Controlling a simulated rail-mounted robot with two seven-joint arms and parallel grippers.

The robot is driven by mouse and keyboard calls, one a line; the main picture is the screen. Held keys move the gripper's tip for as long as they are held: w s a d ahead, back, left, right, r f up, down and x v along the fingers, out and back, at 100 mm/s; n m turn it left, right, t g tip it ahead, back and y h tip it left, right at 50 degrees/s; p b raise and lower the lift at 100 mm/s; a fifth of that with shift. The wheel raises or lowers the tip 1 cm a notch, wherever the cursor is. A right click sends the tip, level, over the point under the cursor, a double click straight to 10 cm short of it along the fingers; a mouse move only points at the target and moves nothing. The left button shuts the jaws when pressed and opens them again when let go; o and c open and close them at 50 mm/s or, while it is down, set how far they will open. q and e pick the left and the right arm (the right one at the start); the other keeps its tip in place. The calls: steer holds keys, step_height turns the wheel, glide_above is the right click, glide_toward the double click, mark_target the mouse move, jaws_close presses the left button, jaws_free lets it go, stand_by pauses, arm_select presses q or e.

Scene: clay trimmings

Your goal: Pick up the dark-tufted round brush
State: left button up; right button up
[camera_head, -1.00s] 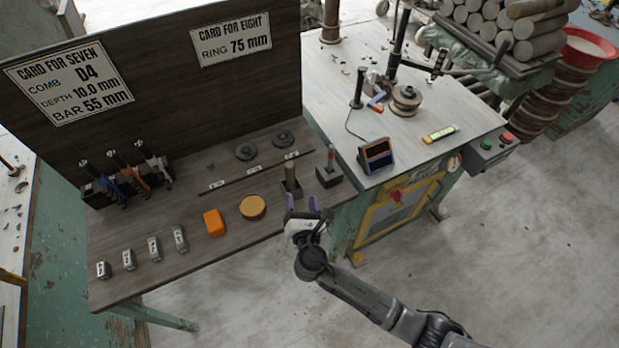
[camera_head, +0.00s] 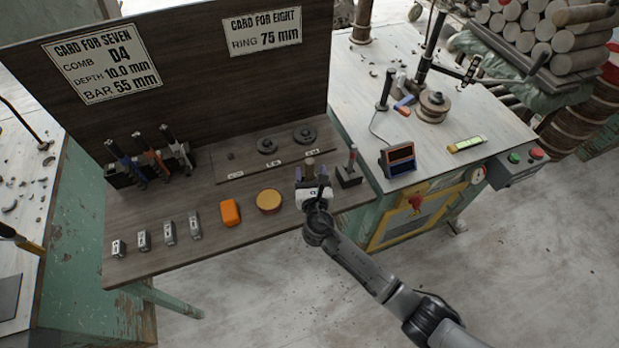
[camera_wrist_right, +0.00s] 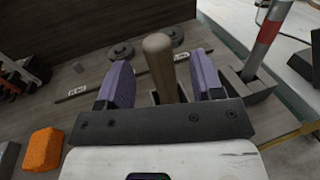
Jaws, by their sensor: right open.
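A round wooden handle (camera_wrist_right: 158,62) stands upright in the right wrist view, rising from a dark holder; it also shows in the head view (camera_head: 309,165). It is likely the brush, but no dark tuft shows, so I cannot tell for sure. My right gripper (camera_head: 311,180) is at the front edge of the dark wooden bench (camera_head: 150,262), just in front of the handle. In the wrist view its two purple fingers (camera_wrist_right: 160,82) are open, one to either side of the handle, with gaps visible. My left gripper is not in view.
A red-and-grey handled tool (camera_head: 350,160) stands in a dark block close to the right. An orange block (camera_head: 230,212) and a round yellow-topped tin (camera_head: 269,200) lie to the left. Dark discs (camera_head: 304,134) lie behind. A worktable (camera_head: 355,90) adjoins on the right.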

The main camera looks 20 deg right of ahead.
mark_target(309, 159)
steer(key=shift+r+b+x, duration=0.15)
steer(key=shift+b+x, duration=0.15)
steer(key=shift+x, duration=1.05)
steer(key=shift+r+b+x, duration=0.15)
steer(key=shift+b+x, duration=0.1)
steer(key=shift+x, duration=1.1)
steer(key=c, duration=1)
